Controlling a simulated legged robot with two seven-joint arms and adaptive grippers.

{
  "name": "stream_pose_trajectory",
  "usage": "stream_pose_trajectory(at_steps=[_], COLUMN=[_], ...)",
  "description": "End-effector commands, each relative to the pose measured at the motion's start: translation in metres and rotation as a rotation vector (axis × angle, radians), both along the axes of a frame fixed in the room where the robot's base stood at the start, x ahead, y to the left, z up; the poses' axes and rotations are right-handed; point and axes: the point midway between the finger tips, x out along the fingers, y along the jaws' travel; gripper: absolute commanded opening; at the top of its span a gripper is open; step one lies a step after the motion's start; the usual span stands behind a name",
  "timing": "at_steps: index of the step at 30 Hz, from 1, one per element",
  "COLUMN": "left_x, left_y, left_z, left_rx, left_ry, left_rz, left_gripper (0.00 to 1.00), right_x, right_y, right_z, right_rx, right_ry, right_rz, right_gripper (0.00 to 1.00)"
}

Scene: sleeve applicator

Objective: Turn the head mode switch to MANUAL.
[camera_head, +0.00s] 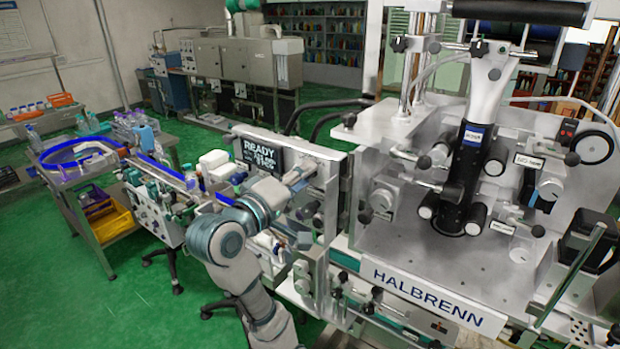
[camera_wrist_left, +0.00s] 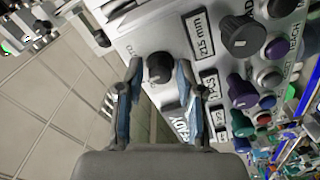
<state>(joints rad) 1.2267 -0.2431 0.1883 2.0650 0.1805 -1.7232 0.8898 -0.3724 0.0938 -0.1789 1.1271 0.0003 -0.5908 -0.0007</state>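The control panel (camera_head: 330,205) stands left of the HALBRENN machine, and my left gripper (camera_head: 308,174) is at its upper part. In the left wrist view the left gripper (camera_wrist_left: 160,85) is open, its two fingers apart. A small black knob (camera_wrist_left: 159,67) shows between the fingertips, near the left one; I cannot tell whether they touch it. A larger black knob (camera_wrist_left: 243,36) and a purple knob (camera_wrist_left: 275,48) sit farther right on the panel. I cannot read which knob is the head mode switch or where it points. My right gripper is not in view.
A display reading READY (camera_head: 262,154) is left of the gripper. A green knob (camera_wrist_left: 240,122) and a red button (camera_wrist_left: 265,117) stick out near the right finger. The machine's roller head (camera_head: 465,180) stands to the right. Green floor is open at left.

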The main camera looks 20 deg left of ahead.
Motion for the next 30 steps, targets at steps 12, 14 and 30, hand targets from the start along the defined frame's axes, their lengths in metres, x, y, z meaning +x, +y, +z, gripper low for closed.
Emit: stream_pose_trajectory(at_steps=[12, 14, 30], left_x=[-0.001, -0.007, -0.1], left_y=[-0.007, -0.005, 0.042], left_z=[-0.002, -0.002, -0.001], left_rx=[0.008, 0.008, 0.005], left_ry=[0.008, 0.006, -0.004], left_rz=[-0.006, -0.006, 0.005], left_gripper=[0.51, 0.51, 0.51], right_x=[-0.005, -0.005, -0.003], right_y=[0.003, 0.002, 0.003], right_z=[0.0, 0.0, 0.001], right_rx=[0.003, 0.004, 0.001], right_ry=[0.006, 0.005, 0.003], right_rz=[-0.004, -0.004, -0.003], right_gripper=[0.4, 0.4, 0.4])
